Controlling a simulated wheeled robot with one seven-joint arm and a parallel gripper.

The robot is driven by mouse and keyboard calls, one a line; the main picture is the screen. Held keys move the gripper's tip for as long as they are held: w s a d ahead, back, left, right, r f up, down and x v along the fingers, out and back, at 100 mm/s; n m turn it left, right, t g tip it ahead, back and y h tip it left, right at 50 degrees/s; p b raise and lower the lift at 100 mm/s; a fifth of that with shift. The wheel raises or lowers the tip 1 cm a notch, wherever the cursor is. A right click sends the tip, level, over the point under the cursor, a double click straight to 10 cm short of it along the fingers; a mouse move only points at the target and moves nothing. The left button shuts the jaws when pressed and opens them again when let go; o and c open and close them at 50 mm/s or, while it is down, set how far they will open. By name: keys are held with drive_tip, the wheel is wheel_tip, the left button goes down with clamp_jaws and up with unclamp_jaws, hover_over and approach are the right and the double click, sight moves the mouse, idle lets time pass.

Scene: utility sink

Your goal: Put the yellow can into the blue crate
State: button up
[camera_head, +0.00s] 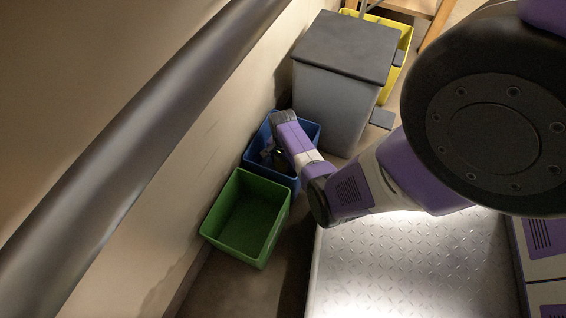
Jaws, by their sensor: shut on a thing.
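The blue crate (255,172) stands on the floor against the wall, between the green crate and the grey bin. My arm reaches down over it from the right. My gripper (279,155) is at the blue crate, above or inside its opening; I cannot tell how deep. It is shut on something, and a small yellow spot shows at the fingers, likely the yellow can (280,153). Most of the can is hidden by my gripper and arm.
An empty green crate (262,247) stands in front of the blue one. A grey lidded bin (330,97) is behind it, with a yellow crate (404,45) farther back. A thick pipe (140,140) crosses the left side. A metal tread-plate surface (410,265) lies at lower right.

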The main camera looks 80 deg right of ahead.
drive_tip(key=shift+f, duration=0.2)
drive_tip(key=o, duration=1.5)
drive_tip(key=shift+r, duration=0.15)
wheel_tip(320, 180, up, 12)
drive_tip(key=p, duration=0.7)
